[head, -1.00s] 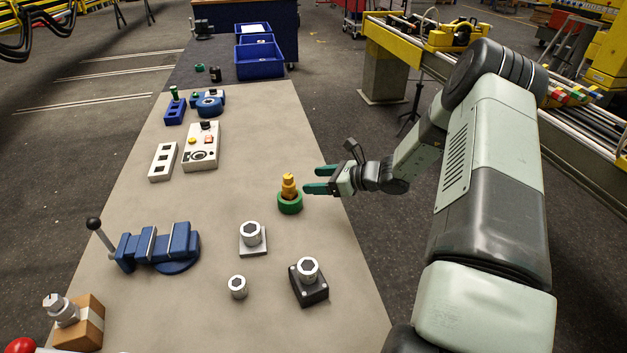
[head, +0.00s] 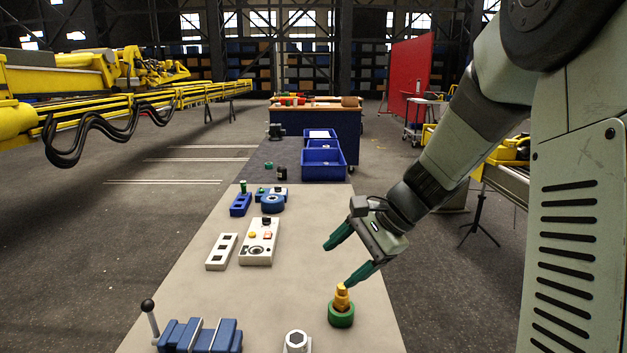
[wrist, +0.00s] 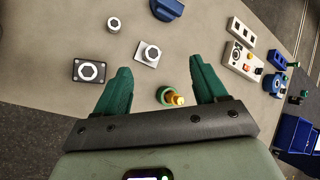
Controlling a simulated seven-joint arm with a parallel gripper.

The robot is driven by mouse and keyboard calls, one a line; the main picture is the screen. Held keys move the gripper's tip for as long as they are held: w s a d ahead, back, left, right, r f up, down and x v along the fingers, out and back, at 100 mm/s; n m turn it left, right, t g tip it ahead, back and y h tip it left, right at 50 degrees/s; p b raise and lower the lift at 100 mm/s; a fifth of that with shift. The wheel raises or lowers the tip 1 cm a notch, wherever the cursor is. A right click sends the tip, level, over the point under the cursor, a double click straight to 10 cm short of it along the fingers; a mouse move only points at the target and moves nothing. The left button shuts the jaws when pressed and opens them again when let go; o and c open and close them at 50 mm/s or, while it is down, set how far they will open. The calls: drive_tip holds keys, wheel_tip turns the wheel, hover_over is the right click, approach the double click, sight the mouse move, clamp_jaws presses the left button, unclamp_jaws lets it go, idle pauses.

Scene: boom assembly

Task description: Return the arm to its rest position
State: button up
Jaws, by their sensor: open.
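My gripper (head: 342,258) is open and empty, with its two green fingers spread wide. In the head view it hangs above the right side of the bench, above and near a brass fitting (head: 342,294) seated in a green ring (head: 341,316). In the wrist view the open fingers (wrist: 160,80) point over the bench top, and the brass fitting (wrist: 174,98) shows between them near the gripper's edge. The lower finger looks close to the fitting in the head view; I cannot tell the gap.
The bench (head: 190,310) holds a blue vise (head: 200,336), a white control box (head: 259,241), a white slotted block (head: 222,251) and a blue block (head: 241,205). Blue bins (head: 322,163) stand at the far end. In the wrist view, hex-topped pieces (wrist: 90,71) lie on the bench.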

drive_tip(key=s+d+r+n+t+h, duration=0.1)
drive_tip(key=s+r+n+h, duration=0.1)
drive_tip(key=s, duration=0.5)
drive_tip(key=s+d+r+n+t+h, duration=0.1)
drive_tip(key=s+d+r+n+h, duration=0.1)
drive_tip(key=s+r+n, duration=0.3)
drive_tip(key=s+d+r+n+t+h, duration=0.1)
drive_tip(key=s+r+n+h, duration=0.2)
drive_tip(key=s, duration=0.7)
wheel_tip(320, 180, up, 2)
drive_tip(key=shift+s+d+n+t, duration=0.3)
drive_tip(key=shift+s+n, duration=0.1)
drive_tip(key=shift+n, duration=0.1)
